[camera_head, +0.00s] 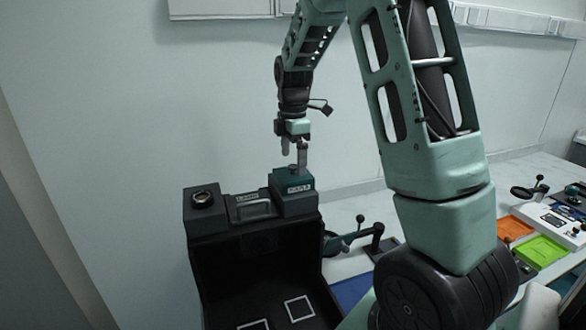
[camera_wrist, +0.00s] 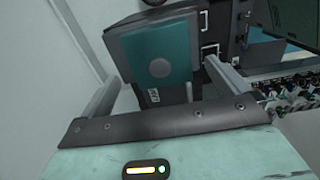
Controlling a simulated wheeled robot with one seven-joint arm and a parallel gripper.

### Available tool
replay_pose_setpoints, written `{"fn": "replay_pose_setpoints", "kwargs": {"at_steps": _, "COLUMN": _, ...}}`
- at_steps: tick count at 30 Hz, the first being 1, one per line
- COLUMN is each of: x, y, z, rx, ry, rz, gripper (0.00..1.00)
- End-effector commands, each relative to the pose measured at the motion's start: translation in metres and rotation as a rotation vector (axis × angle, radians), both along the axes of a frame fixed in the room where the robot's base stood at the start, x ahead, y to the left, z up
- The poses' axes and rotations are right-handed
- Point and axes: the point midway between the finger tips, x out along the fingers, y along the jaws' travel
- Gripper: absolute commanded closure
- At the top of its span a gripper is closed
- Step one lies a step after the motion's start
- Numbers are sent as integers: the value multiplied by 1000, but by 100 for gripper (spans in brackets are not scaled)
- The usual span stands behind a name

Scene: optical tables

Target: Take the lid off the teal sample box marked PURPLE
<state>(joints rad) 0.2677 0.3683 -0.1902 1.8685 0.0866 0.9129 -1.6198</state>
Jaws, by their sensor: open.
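In the wrist view my gripper (camera_wrist: 163,85) has one finger to each side of the lid. I cannot tell whether a finger touches it.
A dark block with a round knob (camera_head: 203,198) and a dark handled case (camera_head: 250,207) stand left of the box. Below is an open black bin (camera_head: 258,275) with white square outlines. Right are a black lever device (camera_head: 345,238), orange and green trays (camera_head: 541,251). A wall stands behind.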

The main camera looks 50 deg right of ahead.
Motion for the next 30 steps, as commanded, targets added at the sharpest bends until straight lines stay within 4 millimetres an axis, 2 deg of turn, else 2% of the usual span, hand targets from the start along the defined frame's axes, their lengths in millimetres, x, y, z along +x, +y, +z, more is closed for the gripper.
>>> {"fn": "replay_pose_setpoints", "kwargs": {"at_steps": 6, "x": 0, "y": 0, "z": -23, "rx": 1, "ry": 2, "rz": -1, "gripper": 0}}
{"fn": "replay_pose_setpoints", "kwargs": {"at_steps": 14, "x": 0, "y": 0, "z": -27, "rx": 0, "ry": -1, "rz": -1, "gripper": 0}}
{"fn": "replay_pose_setpoints", "kwargs": {"at_steps": 18, "x": 0, "y": 0, "z": -27, "rx": 0, "ry": -1, "rz": -1, "gripper": 39}}
{"fn": "replay_pose_setpoints", "kwargs": {"at_steps": 19, "x": 0, "y": 0, "z": -27, "rx": 0, "ry": -1, "rz": -1, "gripper": 41}}
{"fn": "replay_pose_setpoints", "kwargs": {"at_steps": 27, "x": 0, "y": 0, "z": -26, "rx": 0, "ry": -1, "rz": -1, "gripper": 42}}
{"fn": "replay_pose_setpoints", "kwargs": {"at_steps": 30, "x": 1, "y": 0, "z": -20, "rx": 0, "ry": -3, "rz": 0, "gripper": 42}}
